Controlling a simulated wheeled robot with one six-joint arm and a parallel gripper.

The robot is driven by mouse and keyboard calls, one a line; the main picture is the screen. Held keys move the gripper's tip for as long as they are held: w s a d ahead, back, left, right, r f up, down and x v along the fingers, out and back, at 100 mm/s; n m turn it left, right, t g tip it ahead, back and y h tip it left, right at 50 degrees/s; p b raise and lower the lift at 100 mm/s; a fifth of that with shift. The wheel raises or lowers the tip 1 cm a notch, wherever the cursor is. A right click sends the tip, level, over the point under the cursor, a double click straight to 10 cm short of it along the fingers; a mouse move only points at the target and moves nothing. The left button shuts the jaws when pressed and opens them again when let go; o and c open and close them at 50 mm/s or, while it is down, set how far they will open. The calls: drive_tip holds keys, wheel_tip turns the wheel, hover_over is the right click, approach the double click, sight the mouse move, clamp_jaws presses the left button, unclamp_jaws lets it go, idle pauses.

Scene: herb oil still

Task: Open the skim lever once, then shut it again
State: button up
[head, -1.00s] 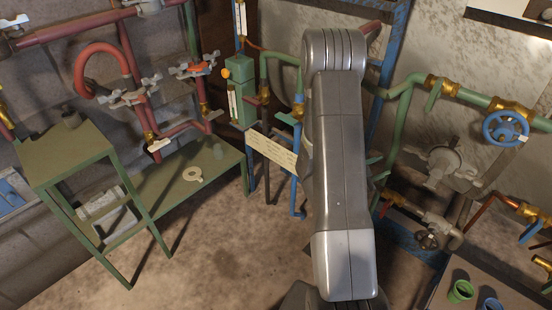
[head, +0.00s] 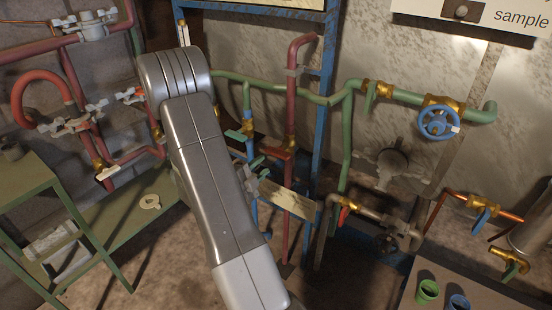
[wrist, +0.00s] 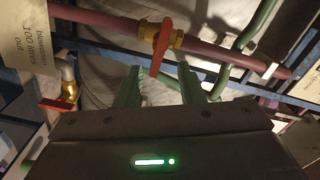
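In the wrist view a red lever (wrist: 162,46) sits on a brass valve (wrist: 148,31) in a dark red pipe (wrist: 100,17). No readable label names it as the skim lever. My gripper (wrist: 160,78) is open, its two green fingers apart with nothing between them. The lever's lower end shows in the gap between the fingertips; I cannot tell whether it is within their reach. In the head view my arm hides part of the pipework, and the gripper is small and hard to make out.
A second red lever (wrist: 55,105) with brass fitting and a paper tag (wrist: 27,45) are at left in the wrist view. In the head view there are a blue handwheel (head: 438,123), a green pipe (head: 345,170), a green table (head: 35,180) and green and blue cups (head: 427,291) front right.

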sight(275, 155)
drive_tip(key=w+d+m, duration=0.1)
drive_tip(key=w+d+m+p, duration=0.1)
drive_tip(key=w, duration=0.1)
drive_tip(key=w+d+m+p, duration=0.1)
drive_tip(key=m, duration=0.1)
drive_tip(key=shift+w+d+r, duration=0.2)
drive_tip(key=shift+w+d, duration=0.1)
drive_tip(key=shift+w, duration=0.05)
drive_tip(key=shift+f+b+x, duration=0.15)
drive_tip(key=shift+b+x, duration=0.6)
drive_tip(key=shift+f+b+x, duration=0.1)
drive_tip(key=shift+b+x, duration=0.6)
drive_tip(key=shift+x, duration=0.05)
drive_tip(key=shift+w, duration=0.1)
drive_tip(key=shift+a+r, duration=0.1)
clamp_jaws()
